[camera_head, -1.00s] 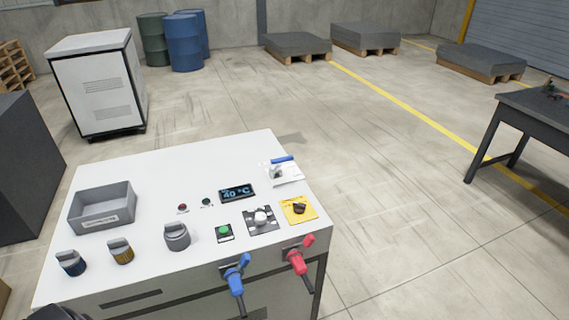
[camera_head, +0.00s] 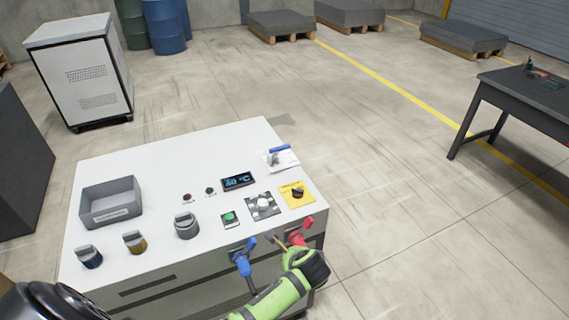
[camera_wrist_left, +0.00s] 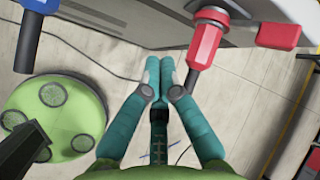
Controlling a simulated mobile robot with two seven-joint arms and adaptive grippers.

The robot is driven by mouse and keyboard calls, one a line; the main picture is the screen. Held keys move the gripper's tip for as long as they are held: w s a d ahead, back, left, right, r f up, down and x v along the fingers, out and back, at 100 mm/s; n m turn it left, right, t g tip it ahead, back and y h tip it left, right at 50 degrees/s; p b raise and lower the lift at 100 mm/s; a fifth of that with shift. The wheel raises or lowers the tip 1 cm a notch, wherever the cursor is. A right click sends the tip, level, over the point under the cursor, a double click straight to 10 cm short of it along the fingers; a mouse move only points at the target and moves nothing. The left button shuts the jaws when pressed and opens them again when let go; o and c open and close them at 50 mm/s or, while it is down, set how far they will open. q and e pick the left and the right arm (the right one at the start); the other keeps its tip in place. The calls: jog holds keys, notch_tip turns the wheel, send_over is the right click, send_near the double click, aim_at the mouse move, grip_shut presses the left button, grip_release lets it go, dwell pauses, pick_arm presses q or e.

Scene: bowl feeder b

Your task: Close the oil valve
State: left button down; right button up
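A red valve (camera_head: 297,238) with a red lever (camera_head: 307,223) and a blue valve (camera_head: 241,260) with a blue lever sit on the white bench's front side. A blue-handled lever (camera_head: 280,149) stands on a white plate at its back right corner. I cannot read which is the oil valve. My left gripper (camera_wrist_left: 160,62) has its teal fingers together, with nothing visible between them. In the left wrist view it is just left of and apart from the red valve (camera_wrist_left: 206,42), whose red lever (camera_wrist_left: 288,35) points right. My right gripper is not in view.
The bench top (camera_head: 150,170) carries a grey bin (camera_head: 110,203), several knobs, a green button (camera_head: 229,217), a display (camera_head: 238,181) and a yellow-plated switch (camera_head: 297,194). A dark table (camera_head: 525,95) stands at the right. The floor between is open.

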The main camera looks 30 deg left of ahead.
pick_arm(q)
jog(key=w+r+m+y, duration=0.1)
jog(key=w+r, duration=0.1)
jog(key=w, duration=0.1)
jog(key=w+a+r+m+t+y, duration=0.1)
jog(key=w+r+m, duration=0.1)
jog(key=w, duration=0.1)
jog(key=w+a+r+m, duration=0.1)
jog(key=w+r+m, duration=0.1)
jog(key=w, duration=0.1)
jog(key=shift+w+r+t+y, duration=0.15)
jog(key=shift+w+t+y, duration=0.15)
jog(key=shift+y, duration=0.1)
jog(key=w+a+r+m+t+y, duration=0.1)
jog(key=w+a+r+m+y, duration=0.1)
jog(key=w+r+m, duration=0.3)
notch_tip(320, 180, up, 3)
jog(key=shift+w+a+r+m+t+y, duration=0.25)
jog(key=shift+w+a+t+y, duration=0.2)
jog(key=shift+w, duration=0.6)
jog(key=shift+d+f, duration=0.15)
